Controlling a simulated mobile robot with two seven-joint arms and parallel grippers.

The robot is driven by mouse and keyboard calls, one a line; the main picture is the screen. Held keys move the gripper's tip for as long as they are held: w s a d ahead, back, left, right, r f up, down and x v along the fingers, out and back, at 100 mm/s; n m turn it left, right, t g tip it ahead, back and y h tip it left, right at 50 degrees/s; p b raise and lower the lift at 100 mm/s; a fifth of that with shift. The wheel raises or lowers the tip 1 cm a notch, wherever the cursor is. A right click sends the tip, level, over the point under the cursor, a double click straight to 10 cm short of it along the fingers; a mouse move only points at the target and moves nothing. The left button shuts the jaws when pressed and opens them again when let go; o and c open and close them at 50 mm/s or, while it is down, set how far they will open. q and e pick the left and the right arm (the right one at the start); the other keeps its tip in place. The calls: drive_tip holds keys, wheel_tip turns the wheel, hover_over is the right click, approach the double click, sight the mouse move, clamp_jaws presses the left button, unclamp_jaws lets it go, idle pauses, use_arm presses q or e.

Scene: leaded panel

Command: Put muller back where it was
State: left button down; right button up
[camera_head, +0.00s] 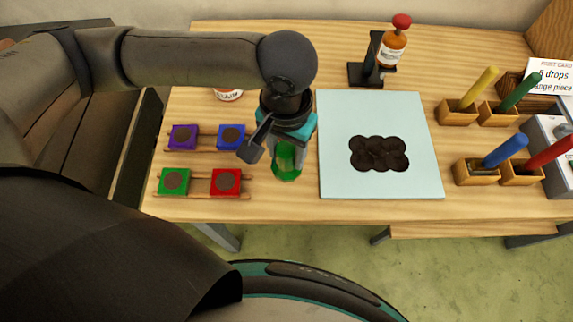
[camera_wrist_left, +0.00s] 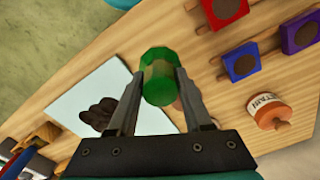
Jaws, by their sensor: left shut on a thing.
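The muller (camera_head: 287,163) is a green, translucent glass piece. My left gripper (camera_head: 285,150) is shut on it and points down, holding it over the table between the coloured blocks and the pale slab. In the left wrist view the muller (camera_wrist_left: 159,78) sits between the two fingers (camera_wrist_left: 160,92). I cannot tell whether its base touches the table. The pale slab (camera_head: 335,175) lies just right of it, with a dark, lobed patch (camera_head: 379,154) in its middle. My right gripper is not in view.
Purple (camera_head: 183,136), blue (camera_head: 231,136), green (camera_head: 173,181) and red (camera_head: 225,181) blocks sit on wooden rails at left. An orange bottle (camera_head: 393,50) stands on a black stand behind the slab. A labelled jar (camera_head: 228,95) is partly hidden. Wooden boxes (camera_head: 477,174) with coloured sticks stand right.

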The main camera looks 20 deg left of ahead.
sight(286, 165)
use_arm(q)
drive_tip(key=shift+f+b, duration=0.65)
drive_tip(key=shift+f, duration=1.9)
drive_tip(key=shift+c, duration=1.6)
unclamp_jaws()
drive_tip(key=shift+f, duration=0.1)
drive_tip(key=shift+r, duration=0.2)
wheel_tip(286, 165, up, 12)
drive_tip(key=p, duration=0.3)
